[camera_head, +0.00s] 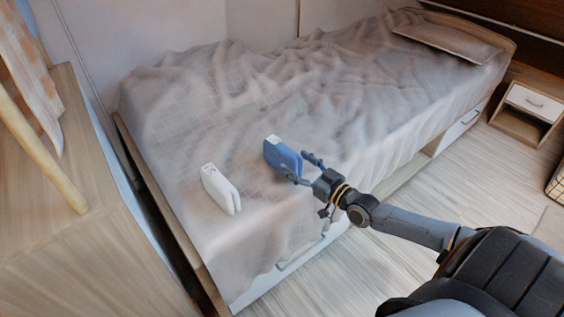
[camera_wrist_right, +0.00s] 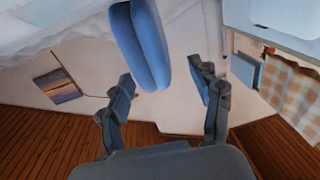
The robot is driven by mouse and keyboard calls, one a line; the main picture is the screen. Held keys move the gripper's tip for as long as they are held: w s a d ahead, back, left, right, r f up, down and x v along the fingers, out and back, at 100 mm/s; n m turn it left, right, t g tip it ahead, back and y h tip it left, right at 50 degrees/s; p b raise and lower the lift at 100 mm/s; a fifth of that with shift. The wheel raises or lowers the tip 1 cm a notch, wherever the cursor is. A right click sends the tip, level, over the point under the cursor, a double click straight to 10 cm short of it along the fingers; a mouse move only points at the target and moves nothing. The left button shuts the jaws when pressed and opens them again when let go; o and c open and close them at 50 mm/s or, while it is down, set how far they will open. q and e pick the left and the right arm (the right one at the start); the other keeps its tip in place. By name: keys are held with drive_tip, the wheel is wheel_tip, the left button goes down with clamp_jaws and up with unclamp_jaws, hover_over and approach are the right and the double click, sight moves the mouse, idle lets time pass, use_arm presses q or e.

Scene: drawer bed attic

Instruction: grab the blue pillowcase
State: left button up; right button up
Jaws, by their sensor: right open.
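The blue pillowcase (camera_head: 283,157) is a folded blue bundle standing on the bed, with a small pale label on its top left. My right gripper (camera_head: 300,169) is at its right side, with its fingers open and pointing at it. In the right wrist view the pillowcase (camera_wrist_right: 143,42) lies ahead, between the lines of the two open fingers (camera_wrist_right: 165,88). I cannot tell whether a finger touches it. My left gripper is not in view.
A white folded bundle (camera_head: 220,189) stands on the bed (camera_head: 255,225) to the left of the blue one. A pillow (camera_head: 447,40) lies at the bed's far end. A wooden surface (camera_head: 85,240) is at the left, and a nightstand (camera_head: 532,103) is at the far right.

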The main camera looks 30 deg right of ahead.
sight(282, 151)
drive_tip(key=shift+w+a+f+b, duration=0.15)
drive_tip(key=shift+w+b, duration=0.15)
drive_tip(key=shift+w, duration=0.95)
drive_tip(key=w, duration=0.1)
drive_tip(key=w+b, duration=0.1)
drive_tip(key=shift+w+f, duration=0.2)
drive_tip(key=shift+w, duration=0.1)
drive_tip(key=shift+w+b, duration=0.35)
drive_tip(key=shift+w, duration=0.2)
drive_tip(key=shift+w+a, duration=0.2)
drive_tip(key=shift+w, duration=0.3)
drive_tip(key=shift+r, duration=0.1)
drive_tip(key=c, duration=1.2)
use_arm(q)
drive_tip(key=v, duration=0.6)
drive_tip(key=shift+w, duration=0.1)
use_arm(e)
drive_tip(key=shift+c, duration=0.6)
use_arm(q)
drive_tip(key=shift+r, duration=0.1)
use_arm(e)
drive_tip(key=shift+r, duration=0.15)
